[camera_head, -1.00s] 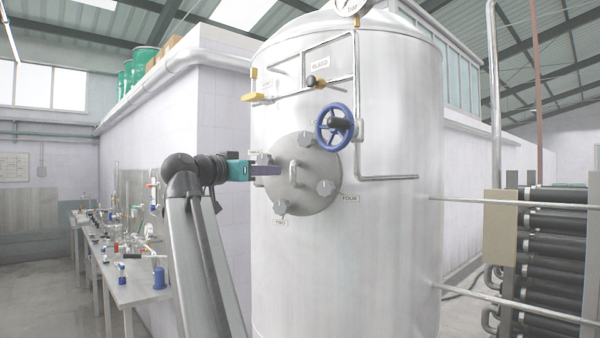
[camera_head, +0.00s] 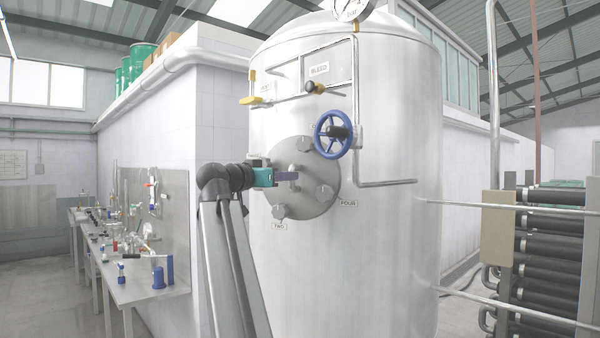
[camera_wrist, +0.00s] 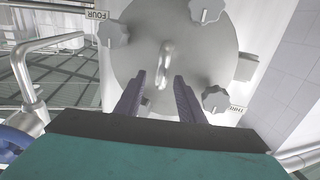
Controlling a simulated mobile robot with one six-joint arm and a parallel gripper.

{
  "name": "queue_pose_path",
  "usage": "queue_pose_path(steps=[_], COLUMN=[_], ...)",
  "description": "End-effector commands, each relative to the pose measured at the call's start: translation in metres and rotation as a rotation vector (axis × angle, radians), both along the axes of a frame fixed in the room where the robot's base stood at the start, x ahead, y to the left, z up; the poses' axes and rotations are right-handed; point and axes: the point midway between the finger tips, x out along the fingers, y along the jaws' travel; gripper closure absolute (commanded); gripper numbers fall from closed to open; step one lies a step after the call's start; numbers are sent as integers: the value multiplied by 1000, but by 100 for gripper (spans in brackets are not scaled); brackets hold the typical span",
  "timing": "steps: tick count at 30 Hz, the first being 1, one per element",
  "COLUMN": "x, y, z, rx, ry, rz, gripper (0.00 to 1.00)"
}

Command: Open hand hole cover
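The hand hole cover (camera_head: 312,205) is a round grey plate on the front of the big steel tank. It lies flat against the tank. It has several lobed clamp knobs around its rim, such as the lower right one (camera_head: 324,192) and the lower left one (camera_head: 280,211). Its handle, a small metal loop in the middle, shows in the wrist view (camera_wrist: 165,62). My gripper (camera_head: 294,175) is in front of the cover at the handle. In the wrist view its two purple fingers (camera_wrist: 160,92) are apart, with the handle's near end between or just ahead of their tips; contact cannot be told.
A blue handwheel (camera_head: 334,134) sticks out just above right of the cover. A pipe (camera_head: 357,110) runs down beside it. A yellow-handled valve (camera_head: 252,100) is above. A bench (camera_head: 150,285) with fittings stands left along the wall.

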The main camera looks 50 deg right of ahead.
Motion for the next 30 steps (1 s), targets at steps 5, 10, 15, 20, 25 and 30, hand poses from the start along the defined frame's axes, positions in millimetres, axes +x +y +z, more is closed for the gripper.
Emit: queue_pose_path(steps=[5,10,15,20,25,30], x=[4,6,7,8,8,7], y=[-25,-40,-46,-46,-46,-46], z=[2,1,0,0,0,0], rx=[1,0,0,0,0,0], ry=[1,-1,-1,-1,0,0], rz=[-1,0,1,2,2,1], gripper=[64,64,64,64,75,100])
